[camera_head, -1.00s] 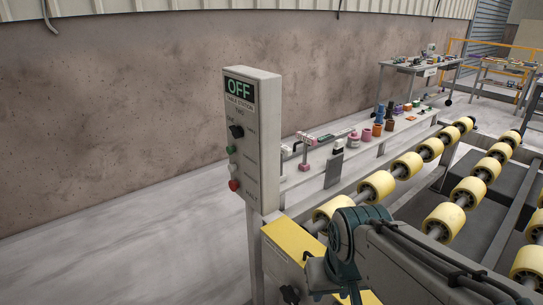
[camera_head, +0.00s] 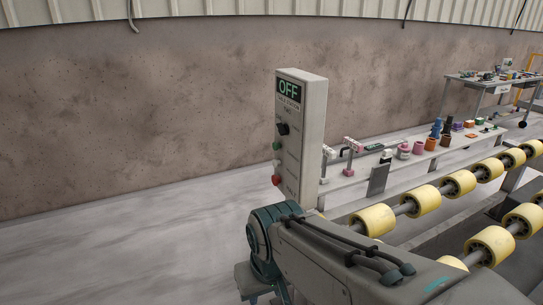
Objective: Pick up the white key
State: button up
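I cannot pick out a white key for certain in the head view. Small items stand on a long pale bench (camera_head: 338,186) at the right, too small to name surely.
A grey control post (camera_head: 300,135) reading "OFF" stands between the open floor and the bench. Conveyor rollers (camera_head: 373,220) run along the bench's near side. A cart (camera_head: 485,82) stands at the back right. The floor at left (camera_head: 120,255) is clear before the wall.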

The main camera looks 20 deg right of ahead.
aim_at(327, 152)
jog(key=i, duration=4.6)
jog(key=z, duration=4.65)
jog(key=i, duration=1)
